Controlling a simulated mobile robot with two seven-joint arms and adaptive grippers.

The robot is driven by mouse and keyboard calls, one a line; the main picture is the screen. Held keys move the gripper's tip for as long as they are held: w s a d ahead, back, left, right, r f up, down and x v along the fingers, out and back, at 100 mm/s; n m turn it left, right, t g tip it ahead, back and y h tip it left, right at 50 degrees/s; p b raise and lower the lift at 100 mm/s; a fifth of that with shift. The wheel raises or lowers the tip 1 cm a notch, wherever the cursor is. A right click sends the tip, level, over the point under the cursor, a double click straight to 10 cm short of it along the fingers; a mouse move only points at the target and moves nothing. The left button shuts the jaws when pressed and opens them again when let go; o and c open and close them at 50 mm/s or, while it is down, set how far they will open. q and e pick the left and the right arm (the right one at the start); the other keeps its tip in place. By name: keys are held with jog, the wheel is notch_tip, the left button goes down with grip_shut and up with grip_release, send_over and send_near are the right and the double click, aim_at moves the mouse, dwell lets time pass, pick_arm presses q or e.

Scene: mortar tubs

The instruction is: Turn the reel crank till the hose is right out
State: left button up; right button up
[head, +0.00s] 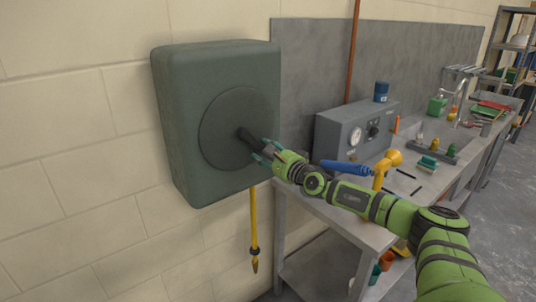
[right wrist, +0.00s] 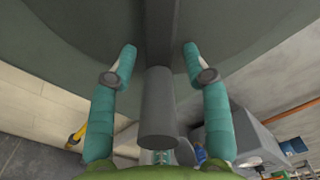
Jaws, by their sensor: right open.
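The hose reel (head: 185,110) is a dark green box on the block wall, with a round disc (head: 225,110) on its face. The dark crank (head: 247,137) sticks out from the disc. A yellow hose (head: 254,225) hangs below the box, with a dark ring and a pointed end. My right gripper (head: 268,150) is at the crank's end. In the right wrist view its teal fingers (right wrist: 158,66) are open, one on each side of the crank's grey handle (right wrist: 158,115), with gaps showing. My left gripper is not in view.
A workbench (head: 345,228) stands right of the reel. It carries a grey box with a gauge (head: 350,135), a blue-handled tool (head: 347,168), a yellow tool (head: 385,168) and small items. A reddish pipe (head: 352,50) runs up the wall. The wall left of the reel is clear.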

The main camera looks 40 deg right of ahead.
jog(key=s, duration=1.2)
jog(key=shift+a, duration=0.35)
